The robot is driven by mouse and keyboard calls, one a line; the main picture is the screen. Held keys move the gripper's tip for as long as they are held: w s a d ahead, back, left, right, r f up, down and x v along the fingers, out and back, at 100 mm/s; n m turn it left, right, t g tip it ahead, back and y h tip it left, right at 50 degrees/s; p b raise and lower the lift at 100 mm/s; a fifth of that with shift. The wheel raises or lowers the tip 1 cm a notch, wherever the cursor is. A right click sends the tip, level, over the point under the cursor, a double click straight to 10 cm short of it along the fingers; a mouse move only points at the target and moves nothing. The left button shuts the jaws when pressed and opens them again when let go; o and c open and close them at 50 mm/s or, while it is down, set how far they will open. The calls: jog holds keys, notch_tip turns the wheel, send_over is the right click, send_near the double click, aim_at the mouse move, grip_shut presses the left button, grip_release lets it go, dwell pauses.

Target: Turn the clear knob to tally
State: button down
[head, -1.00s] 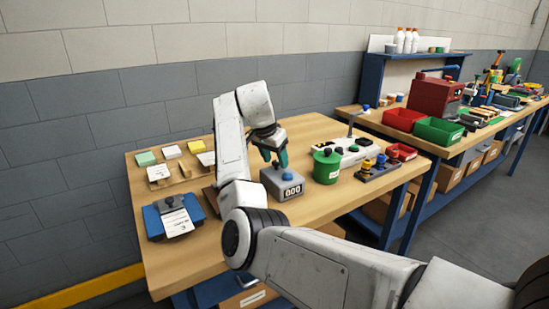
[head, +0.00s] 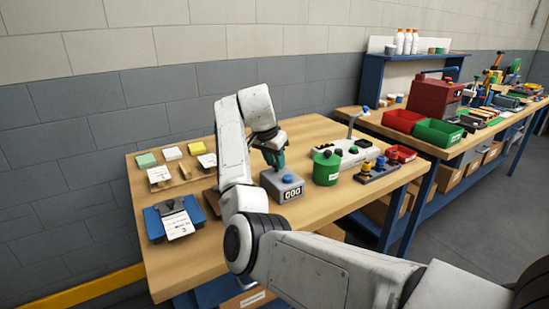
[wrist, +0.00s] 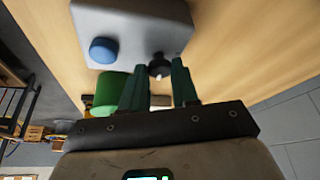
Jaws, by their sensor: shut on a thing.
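The tally counter (head: 281,187) is a grey box on the wooden bench, with a blue button (head: 288,178) on top and a front display (head: 292,195) that reads 000. It also shows in the wrist view (wrist: 130,25), with its blue button (wrist: 103,50). The clear knob (wrist: 159,68) is small and black with a pale mark, on the side of the box. My gripper (head: 273,161) is beside the box at its back left. In the wrist view its green fingers (wrist: 158,75) stand on either side of the knob, shut on it. The knob is hidden in the head view.
A green round container (head: 326,168) stands just right of the counter. A blue clipboard-like stand (head: 158,228) with a paper is at the left, and coloured pads (head: 172,153) lie behind it. A block with coloured knobs (head: 376,170) is further right. The bench front is clear.

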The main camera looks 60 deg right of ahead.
jog(key=n+p, duration=0.1)
jog(key=p, duration=0.1)
jog(key=n+t+p, duration=0.1)
jog(key=p, duration=0.1)
jog(key=n+p, duration=0.1)
jog(key=p, duration=0.1)
jog(key=shift+s+r+n, duration=0.25)
jog(key=shift+r+n, duration=0.15)
jog(key=n+t+p, duration=0.1)
jog(key=n+p, duration=0.1)
jog(key=p, duration=0.1)
jog(key=n+t+y+p, duration=0.1)
jog(key=n+p, duration=0.2)
jog(key=p, duration=0.1)
jog(key=shift+s+d, duration=0.15)
jog(key=n+p, duration=0.2)
jog(key=n+t+y+p, duration=0.1)
jog(key=n+p, duration=0.1)
jog(key=shift+s+d+f+n+y, duration=0.1)
jog(key=shift+d+f+n+y, duration=0.05)
jog(key=shift+n+y, duration=0.2)
jog(key=shift+d+f+n+t+y+p, duration=0.1)
jog(key=shift+n+t+y+p, duration=0.3)
jog(key=shift+n, duration=0.55)
jog(key=shift+f+n+t+y+p, duration=0.15)
jog(key=shift+n+p, duration=0.3)
jog(key=shift+n, duration=0.45)
jog(key=c, duration=0.9)
grip_release()
